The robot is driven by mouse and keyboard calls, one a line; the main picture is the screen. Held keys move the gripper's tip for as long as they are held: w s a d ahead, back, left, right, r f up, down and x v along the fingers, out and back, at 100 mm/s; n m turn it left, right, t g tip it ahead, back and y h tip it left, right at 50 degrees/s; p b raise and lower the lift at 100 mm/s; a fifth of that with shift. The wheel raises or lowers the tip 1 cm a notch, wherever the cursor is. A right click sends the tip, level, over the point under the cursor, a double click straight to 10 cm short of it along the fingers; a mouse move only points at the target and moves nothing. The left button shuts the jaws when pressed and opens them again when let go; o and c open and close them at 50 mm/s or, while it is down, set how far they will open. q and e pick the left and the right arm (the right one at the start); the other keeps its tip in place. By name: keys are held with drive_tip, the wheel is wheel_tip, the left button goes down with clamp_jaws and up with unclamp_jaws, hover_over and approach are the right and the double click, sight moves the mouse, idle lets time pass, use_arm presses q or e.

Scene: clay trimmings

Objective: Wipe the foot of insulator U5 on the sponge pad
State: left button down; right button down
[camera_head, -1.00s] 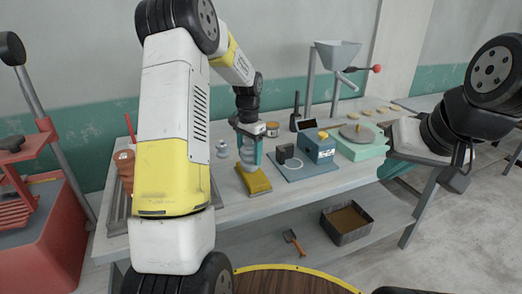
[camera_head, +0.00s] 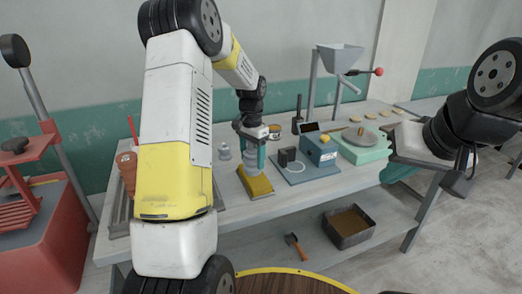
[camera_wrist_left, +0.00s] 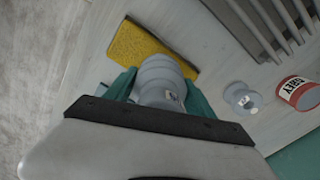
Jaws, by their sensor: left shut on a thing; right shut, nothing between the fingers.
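My left gripper (camera_head: 251,146) is shut on a grey ribbed insulator (camera_head: 253,168), held upright between its teal fingers. The insulator's foot is at the top of the yellow sponge pad (camera_head: 256,190); it appears to touch, but the contact line is hard to see. In the left wrist view the insulator (camera_wrist_left: 160,80) lies between the fingers, in front of the sponge pad (camera_wrist_left: 130,45). Its small label is not readable. My right gripper (camera_head: 400,172) is shut and empty, off the right front of the bench.
A blue box (camera_head: 319,148) on a mat and a green scale-like device (camera_head: 362,148) stand to the right. The bench front (camera_head: 300,195) is clear.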

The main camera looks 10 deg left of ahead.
use_arm(q)
drive_tip(key=shift+s+d, duration=0.75)
drive_tip(key=shift+s, duration=0.35)
drive_tip(key=shift+s+d, duration=0.75)
drive_tip(key=shift+s, duration=0.35)
drive_tip(key=shift+w+a, duration=0.75)
drive_tip(key=shift+w, duration=0.35)
drive_tip(key=shift+w+a, duration=0.75)
drive_tip(key=shift+w, duration=0.4)
drive_tip(key=shift+w+a, duration=0.75)
drive_tip(key=shift+w, duration=0.35)
drive_tip(key=shift+r, duration=3.55)
drive_tip(key=shift+s+d+f, duration=0.6)
drive_tip(key=shift+s+d, duration=0.15)
drive_tip(key=shift+s, duration=0.4)
drive_tip(key=shift+s+d+f, duration=0.65)
drive_tip(key=shift+s+d, duration=0.1)
drive_tip(key=shift+s, duration=0.35)
drive_tip(key=shift+s+d+f, duration=0.6)
drive_tip(key=shift+s+d, duration=0.15)
drive_tip(key=shift+s, duration=0.4)
drive_tip(key=shift+f, duration=1.1)
drive_tip(key=shift+w+a+f, duration=0.1)
drive_tip(key=shift+f, duration=0.5)
